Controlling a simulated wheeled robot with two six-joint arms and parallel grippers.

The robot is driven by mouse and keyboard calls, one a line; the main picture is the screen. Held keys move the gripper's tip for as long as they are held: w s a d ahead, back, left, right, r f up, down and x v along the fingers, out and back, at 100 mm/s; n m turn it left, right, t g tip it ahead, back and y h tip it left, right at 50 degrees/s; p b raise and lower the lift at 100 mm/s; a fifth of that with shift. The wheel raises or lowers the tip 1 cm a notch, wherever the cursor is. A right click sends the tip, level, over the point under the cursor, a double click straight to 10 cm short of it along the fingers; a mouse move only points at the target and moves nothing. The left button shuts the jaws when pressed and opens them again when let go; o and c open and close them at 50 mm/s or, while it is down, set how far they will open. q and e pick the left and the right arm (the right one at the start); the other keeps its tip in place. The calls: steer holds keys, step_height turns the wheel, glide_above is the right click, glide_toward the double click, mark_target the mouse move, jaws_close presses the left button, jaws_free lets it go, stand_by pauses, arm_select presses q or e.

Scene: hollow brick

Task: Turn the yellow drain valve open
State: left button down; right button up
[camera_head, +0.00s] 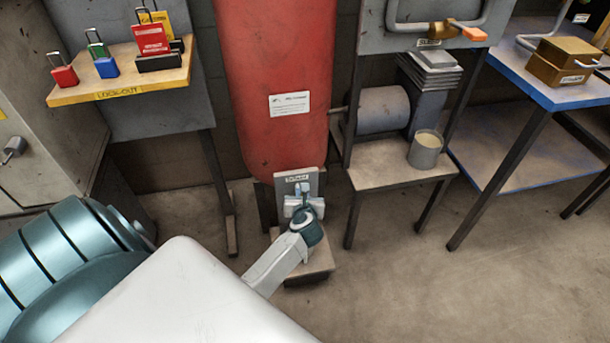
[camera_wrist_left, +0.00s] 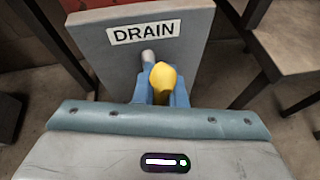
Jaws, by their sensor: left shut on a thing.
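The yellow drain valve handle (camera_wrist_left: 162,84) shows in the left wrist view, in front of a grey plate (camera_wrist_left: 90,45) with a label reading DRAIN (camera_wrist_left: 143,32). My left gripper (camera_wrist_left: 160,95) is shut on the yellow handle, with its blue fingers on both sides of it. A short grey pipe stub (camera_wrist_left: 148,57) shows behind the handle. In the head view my left gripper (camera_head: 303,205) is at the plate (camera_head: 297,180) below the red tank; the arm and gripper hide the yellow handle there. My right gripper is not in either view.
The red tank (camera_head: 275,145) stands behind the plate. A lockout shelf (camera_head: 130,85) with padlocks is at the left. A metal stand (camera_head: 385,170) holding a grey bucket (camera_head: 425,150) is close on the right, beside a blue-topped table (camera_head: 550,90). The floor in front is clear.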

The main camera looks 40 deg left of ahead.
arm_select(q)
steer(key=shift+s+a+n, duration=0.15)
steer(key=shift+n, duration=0.15)
steer(key=shift+t, duration=0.3)
steer(key=c, duration=1.5)
jaws_free()
